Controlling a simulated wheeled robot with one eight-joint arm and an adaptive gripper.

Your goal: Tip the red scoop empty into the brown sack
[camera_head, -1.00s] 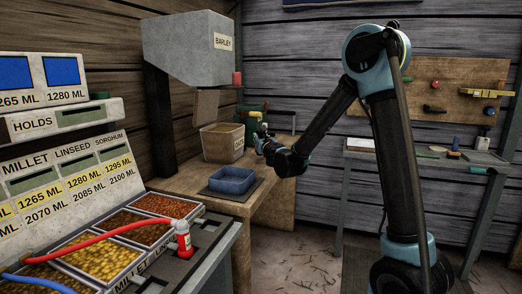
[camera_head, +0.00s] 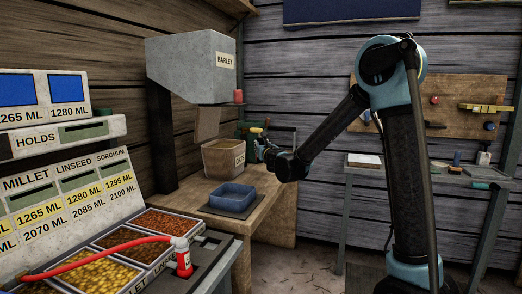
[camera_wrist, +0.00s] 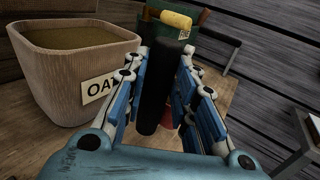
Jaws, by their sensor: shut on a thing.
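My gripper (camera_head: 262,150) is beside the right side of the tan oats tub (camera_head: 223,158) on the wooden bench. In the wrist view, its blue fingers (camera_wrist: 172,105) are closed on a thick black handle (camera_wrist: 162,85), which stands nearly upright between them. A small red part (camera_wrist: 168,122) shows low between the fingers, mostly hidden. It may be the red scoop, but I cannot tell whether it joins the handle. The scoop's bowl and contents are not visible. I make out no brown sack in either view.
The oats tub (camera_wrist: 75,80) is close left of my gripper. A green container (camera_wrist: 185,35) with a yellow grip is just beyond. A blue tray (camera_head: 232,196) lies on the bench, below the barley hopper (camera_head: 190,68). Seed bins (camera_head: 110,270) and a red hose are at front left.

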